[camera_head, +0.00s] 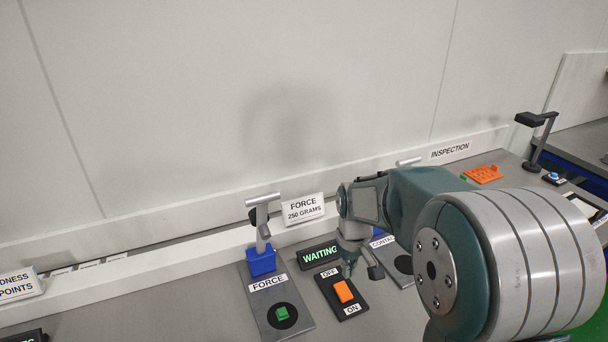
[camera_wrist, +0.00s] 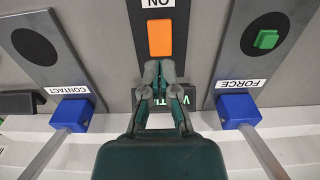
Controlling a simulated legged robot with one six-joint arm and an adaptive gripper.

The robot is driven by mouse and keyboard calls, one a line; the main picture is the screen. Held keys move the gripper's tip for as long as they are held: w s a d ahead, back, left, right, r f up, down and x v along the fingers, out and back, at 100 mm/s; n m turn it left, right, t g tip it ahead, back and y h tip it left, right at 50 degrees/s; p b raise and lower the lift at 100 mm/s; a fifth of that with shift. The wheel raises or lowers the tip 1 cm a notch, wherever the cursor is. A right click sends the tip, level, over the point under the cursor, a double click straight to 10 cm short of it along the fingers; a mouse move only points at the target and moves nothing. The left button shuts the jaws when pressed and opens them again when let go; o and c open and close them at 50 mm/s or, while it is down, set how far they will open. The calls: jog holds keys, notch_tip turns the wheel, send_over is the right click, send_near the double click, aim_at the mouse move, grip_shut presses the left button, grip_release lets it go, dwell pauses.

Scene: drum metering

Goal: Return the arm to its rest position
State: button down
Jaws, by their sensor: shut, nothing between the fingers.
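My arm reaches in from the right in the head view. My gripper (camera_head: 361,271) is above the bench by the black switch panel, close to its orange rocker (camera_head: 343,291). In the wrist view my gripper (camera_wrist: 158,66) is shut and empty, its tips just short of the orange rocker (camera_wrist: 160,38) in the picture. I cannot tell whether the tips touch the panel. The switch panel carries OFF and ON labels. The display (camera_head: 320,254) behind it reads WAITING in green and is partly hidden by my gripper in the wrist view.
The FORCE plate (camera_head: 268,301) with a green block (camera_head: 282,313) and a blue-based stand (camera_head: 262,262) lies left of the switch. The CONTACT plate (camera_wrist: 54,60) lies on its other side, partly hidden by my arm in the head view. A wall (camera_head: 230,110) rises behind the bench.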

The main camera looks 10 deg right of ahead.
jog(key=s+r+m+t, duration=0.1)
jog(key=s+r+t, duration=0.1)
jog(key=s+r, duration=0.4)
jog(key=s+r+m+t, duration=0.2)
jog(key=s+r, duration=0.5)
jog(key=s, duration=0.8)
jog(key=shift+m+t, duration=0.3)
jog(key=shift+t, duration=0.5)
